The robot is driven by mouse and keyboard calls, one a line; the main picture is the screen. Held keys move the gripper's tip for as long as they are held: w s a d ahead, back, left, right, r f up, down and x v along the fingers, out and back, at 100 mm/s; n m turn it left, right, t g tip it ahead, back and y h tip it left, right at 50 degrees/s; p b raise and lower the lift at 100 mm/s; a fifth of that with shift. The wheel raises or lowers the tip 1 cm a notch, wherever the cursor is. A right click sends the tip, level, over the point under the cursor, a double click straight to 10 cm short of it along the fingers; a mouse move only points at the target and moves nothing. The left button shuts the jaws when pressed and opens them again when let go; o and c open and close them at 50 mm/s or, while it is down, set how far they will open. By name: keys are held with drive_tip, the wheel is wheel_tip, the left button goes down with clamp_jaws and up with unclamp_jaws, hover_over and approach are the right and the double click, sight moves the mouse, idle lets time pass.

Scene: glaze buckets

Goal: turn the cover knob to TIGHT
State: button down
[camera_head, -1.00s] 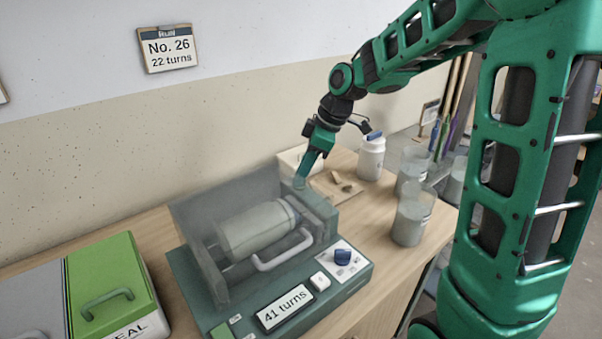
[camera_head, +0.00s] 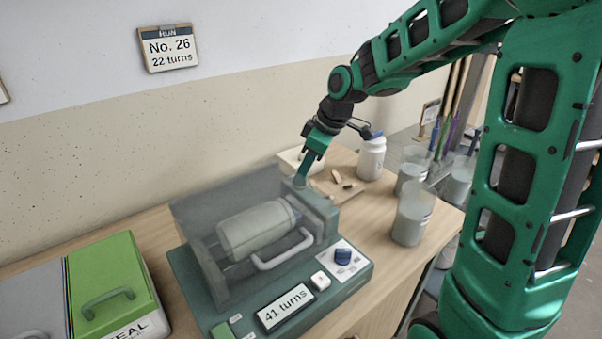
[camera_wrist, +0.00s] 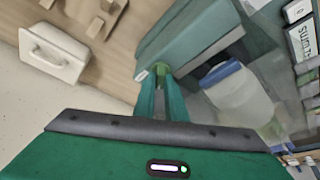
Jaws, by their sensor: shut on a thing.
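My gripper (camera_head: 303,179) reaches down to the top of the machine's right end block (camera_head: 322,208). In the wrist view its two fingers (camera_wrist: 163,80) are shut on a small green knob (camera_wrist: 159,70), taken to be the cover knob, at the end of the block. The fingers hide much of the knob. I cannot read any TIGHT mark or tell its setting.
A blue dial (camera_head: 343,256) and a "41 turns" display (camera_head: 285,307) are on the front panel. A white bottle (camera_head: 370,160) and glaze buckets (camera_head: 412,215) stand right. A green-lidded box (camera_head: 110,270) is left. A wall card (camera_head: 168,50) reads "No. 26, 22 turns".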

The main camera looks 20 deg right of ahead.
drive_tip(key=m+t+h, duration=0.1)
drive_tip(key=m, duration=0.4)
drive_tip(key=shift+r, duration=0.1)
drive_tip(key=shift+h, duration=0.3)
idle(0.4)
drive_tip(key=c, duration=2.1)
unclamp_jaws()
drive_tip(key=shift+a, duration=0.15)
